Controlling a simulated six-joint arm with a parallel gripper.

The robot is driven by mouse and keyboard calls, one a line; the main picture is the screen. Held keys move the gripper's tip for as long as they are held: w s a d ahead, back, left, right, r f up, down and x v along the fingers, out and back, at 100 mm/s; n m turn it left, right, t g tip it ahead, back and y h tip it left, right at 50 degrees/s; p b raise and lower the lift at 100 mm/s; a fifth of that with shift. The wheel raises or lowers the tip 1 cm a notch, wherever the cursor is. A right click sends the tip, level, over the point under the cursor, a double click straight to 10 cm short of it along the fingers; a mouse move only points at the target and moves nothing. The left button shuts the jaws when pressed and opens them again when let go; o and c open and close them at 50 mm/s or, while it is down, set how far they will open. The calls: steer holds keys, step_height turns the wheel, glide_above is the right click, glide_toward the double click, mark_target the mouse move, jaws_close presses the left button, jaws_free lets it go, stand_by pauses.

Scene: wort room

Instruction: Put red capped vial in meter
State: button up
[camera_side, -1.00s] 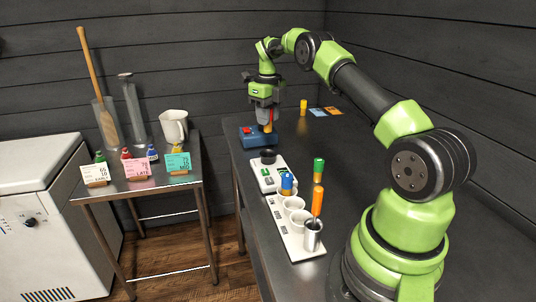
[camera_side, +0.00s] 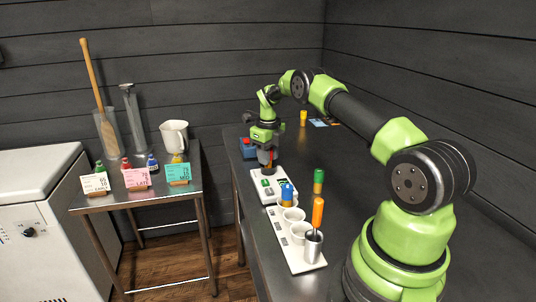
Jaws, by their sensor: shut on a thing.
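My gripper (camera_side: 269,162) points down over the far end of the white meter (camera_side: 277,184), which has green markings on its face. It is shut on the red capped vial (camera_side: 270,155), of which only a small red part shows between the fingers. The vial's lower end and the meter's dark round well are hidden or too small to make out. I cannot tell whether the vial is inside the well or just above it.
A white rack (camera_side: 309,257) in front of the meter holds round cups, a blue capped vial (camera_side: 286,194) and a metal cup (camera_side: 313,247). A green capped item (camera_side: 318,182) and an orange handle (camera_side: 317,212) stand close by. A blue box (camera_side: 248,148) is behind.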

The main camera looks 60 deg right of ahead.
steer(key=shift+f, duration=0.15)
steer(key=o, duration=0.9)
